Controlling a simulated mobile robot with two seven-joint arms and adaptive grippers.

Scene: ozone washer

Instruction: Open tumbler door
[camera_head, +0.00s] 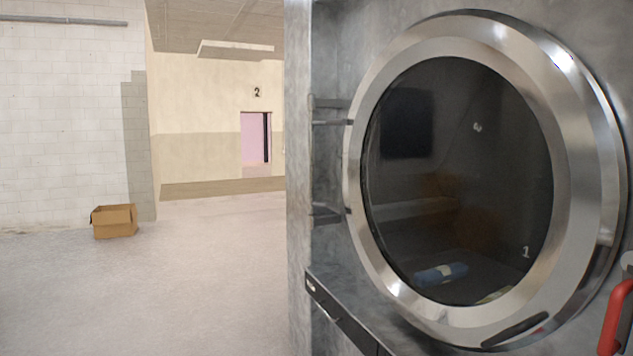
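The tumbler door (578,190) is a large round door with a wide shiny metal ring and a dark glass window (455,170). It fills the right half of the head view. Hinge-like brackets (328,122) join it at its left side. A dark slot-like grip (516,329) sits low on the ring, toward the right. The door looks closed against the grey machine front, though a small gap would be hard to tell. The glass shows a blue roll-like shape, inside or reflected. Neither of my grippers is in view.
A red curved bar (614,318) stands at the lower right edge; what it belongs to is unclear. A dark ledge (340,312) juts out below the door. A cardboard box (115,221) lies on the open floor at left. A doorway (255,138) is far back.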

